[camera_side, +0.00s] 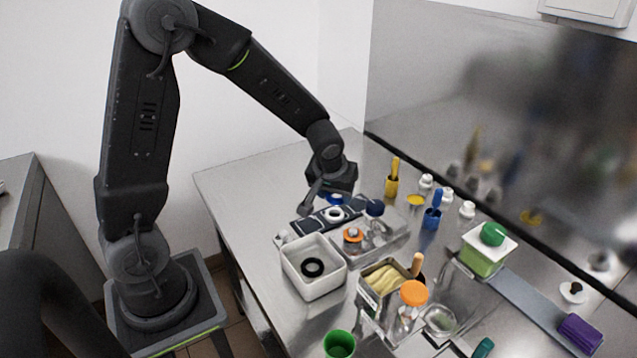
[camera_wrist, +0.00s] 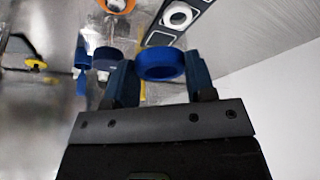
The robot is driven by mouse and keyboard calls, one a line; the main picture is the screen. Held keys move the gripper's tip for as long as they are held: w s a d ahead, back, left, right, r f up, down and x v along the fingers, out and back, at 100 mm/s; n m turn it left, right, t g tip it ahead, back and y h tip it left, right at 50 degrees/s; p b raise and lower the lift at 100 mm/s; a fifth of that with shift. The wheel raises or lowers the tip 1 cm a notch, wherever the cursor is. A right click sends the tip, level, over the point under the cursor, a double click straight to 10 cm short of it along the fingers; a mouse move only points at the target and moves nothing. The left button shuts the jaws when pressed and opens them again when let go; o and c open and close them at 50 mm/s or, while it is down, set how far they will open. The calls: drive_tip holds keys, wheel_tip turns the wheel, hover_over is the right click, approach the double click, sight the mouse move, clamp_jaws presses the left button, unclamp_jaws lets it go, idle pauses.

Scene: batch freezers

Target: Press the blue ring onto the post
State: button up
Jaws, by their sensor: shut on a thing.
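The blue ring (camera_wrist: 162,65) is held between the two fingers of my gripper (camera_wrist: 160,80) in the wrist view. A small blue patch of the ring (camera_side: 336,198) shows under my gripper (camera_side: 335,192) in the side view. The ring is above or close to a dark strip (camera_side: 318,224) with pale-edged recesses; the exact gap cannot be told. A white ring (camera_side: 335,214) is on this strip, and it also shows in the wrist view (camera_wrist: 178,15). I cannot make out the post clearly in either view.
A white bin (camera_side: 316,286) holding a black ring (camera_side: 312,268) stands in front of the strip. Bare steel table lies to the left.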

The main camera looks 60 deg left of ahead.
sight(353, 232)
drive_tip(key=d, duration=0.1)
drive_tip(key=w+d+f+m, duration=0.2)
drive_tip(key=d, duration=0.1)
drive_tip(key=shift+h, duration=0.4)
drive_tip(key=shift+t, duration=0.3)
drive_tip(key=shift+d+f, duration=0.1)
drive_tip(key=shift+f, duration=2.45)
drive_tip(key=shift+f, duration=0.7)
drive_tip(key=o, duration=0.4)
drive_tip(key=c, duration=0.4)
